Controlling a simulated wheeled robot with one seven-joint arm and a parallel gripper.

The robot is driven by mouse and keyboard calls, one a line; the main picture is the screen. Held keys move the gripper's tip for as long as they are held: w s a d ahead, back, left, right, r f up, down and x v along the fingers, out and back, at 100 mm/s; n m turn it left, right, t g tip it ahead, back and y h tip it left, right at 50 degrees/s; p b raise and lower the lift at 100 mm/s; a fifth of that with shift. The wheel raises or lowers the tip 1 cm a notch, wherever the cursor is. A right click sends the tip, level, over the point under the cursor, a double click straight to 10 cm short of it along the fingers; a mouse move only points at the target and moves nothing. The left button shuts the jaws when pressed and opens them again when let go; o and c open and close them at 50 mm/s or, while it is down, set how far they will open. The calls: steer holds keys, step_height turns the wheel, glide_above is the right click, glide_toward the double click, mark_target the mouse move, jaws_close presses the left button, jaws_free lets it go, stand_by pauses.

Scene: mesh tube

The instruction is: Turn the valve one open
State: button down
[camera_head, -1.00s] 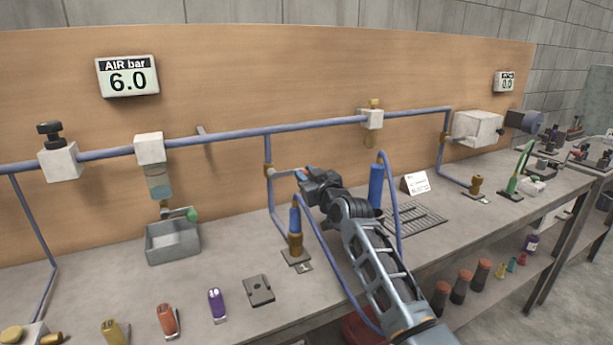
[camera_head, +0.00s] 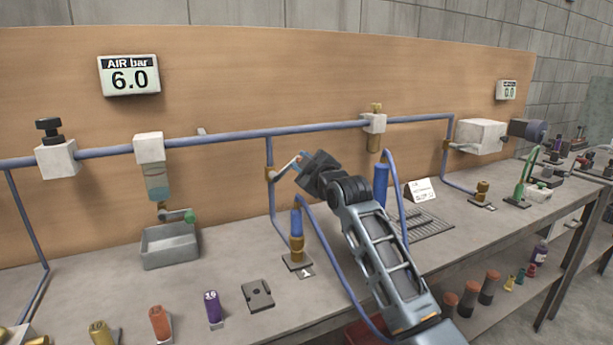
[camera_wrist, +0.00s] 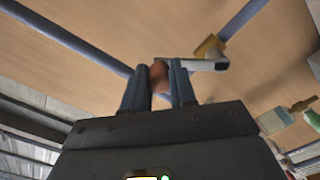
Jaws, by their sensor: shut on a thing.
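Valve one is a brass valve body (camera_head: 270,174) on the blue drop pipe above the plate marked 1. Its pale lever (camera_head: 285,171) slants up and to the right from the body. My gripper (camera_head: 301,160) is at the lever's outer end. In the wrist view, my gripper (camera_wrist: 159,82) is shut on the orange-brown lever knob (camera_wrist: 158,72), with a finger on each side. The lever (camera_wrist: 205,64) runs from there to the brass body (camera_wrist: 211,45). My gripper partly hides the knob in the head view.
A blue hose connector (camera_head: 296,222) stands below the valve, its hose looping close to my arm. A taller blue cylinder (camera_head: 380,186) stands to the right. The left gauge (camera_head: 129,76) reads 6.0, the right gauge (camera_head: 507,90) 0.0. A grey bin (camera_head: 170,247) sits left.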

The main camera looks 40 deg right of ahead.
steer(key=w+a+r+n, duration=0.1)
steer(key=a+r+n, duration=0.2)
steer(key=a+n, duration=0.3)
steer(key=shift+w+n, duration=0.35)
steer(key=shift+n, duration=2.15)
steer(key=shift+a+f, duration=0.1)
steer(key=c, duration=0.9)
jaws_free()
steer(key=b+v, duration=0.1)
steer(key=v, duration=0.6)
steer(key=shift+s, duration=0.4)
